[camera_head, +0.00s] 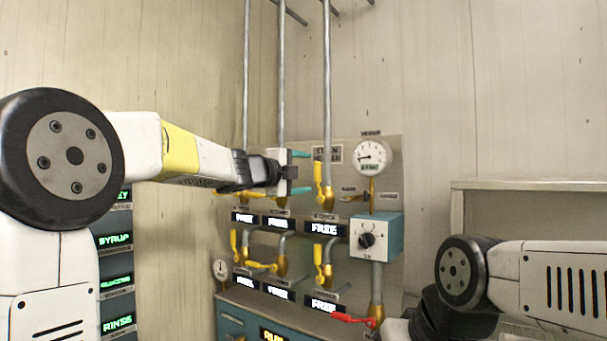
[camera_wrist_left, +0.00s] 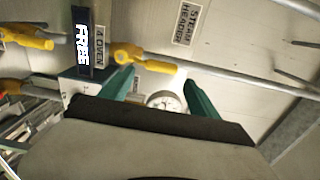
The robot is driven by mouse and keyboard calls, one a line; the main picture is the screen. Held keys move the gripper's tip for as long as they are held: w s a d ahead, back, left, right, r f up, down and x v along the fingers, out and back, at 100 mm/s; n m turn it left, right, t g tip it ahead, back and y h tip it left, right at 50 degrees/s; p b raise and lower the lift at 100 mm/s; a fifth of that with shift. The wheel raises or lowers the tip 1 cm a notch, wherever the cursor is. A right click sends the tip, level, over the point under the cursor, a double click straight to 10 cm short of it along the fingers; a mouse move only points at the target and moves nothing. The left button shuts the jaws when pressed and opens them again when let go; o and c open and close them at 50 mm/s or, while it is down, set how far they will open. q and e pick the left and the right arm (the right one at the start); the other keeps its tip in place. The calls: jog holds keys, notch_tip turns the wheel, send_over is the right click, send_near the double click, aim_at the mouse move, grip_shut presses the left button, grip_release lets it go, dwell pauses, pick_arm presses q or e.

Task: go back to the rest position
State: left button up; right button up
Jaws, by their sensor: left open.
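My left arm reaches in from the left in the head view. Its gripper (camera_head: 303,172) has two teal fingers apart, with nothing between them, in front of the valve panel (camera_head: 391,200). A yellow-handled valve (camera_head: 322,188) is just right of the fingertips. In the left wrist view the open fingers (camera_wrist_left: 158,76) point toward the panel, and a yellow handle (camera_wrist_left: 147,60) shows just past their tips. Whether a finger touches it I cannot tell. My right arm shows at the lower right of the head view, but its gripper is out of sight.
The panel carries a round gauge (camera_head: 371,157), a blue knob box (camera_head: 375,238), several yellow valves, lit "FREE" displays (camera_head: 326,228) and a red handle (camera_head: 352,318). Vertical pipes (camera_head: 327,80) rise above. A pale ledge (camera_head: 530,184) stands right. A lit column (camera_head: 115,240) is left.

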pick_arm(q)
jog(key=s+a+f+n+y, duration=0.5)
jog(key=s+a+n, duration=0.1)
jog(key=a+n, duration=0.25)
jog(key=s+a+f+n+y, duration=0.5)
jog(key=s+a+n, duration=0.15)
jog(key=a, duration=0.25)
jog(key=s+d+f+n+g+h, duration=0.1)
jog(key=s+f+n+g, duration=0.7)
jog(key=s+f, duration=1.2)
jog(key=s+n, duration=0.1)
jog(key=s, duration=0.2)
jog(key=shift+s+d+f+n+h, duration=0.2)
jog(key=shift+f+n+h, duration=0.1)
jog(key=shift+n, duration=0.1)
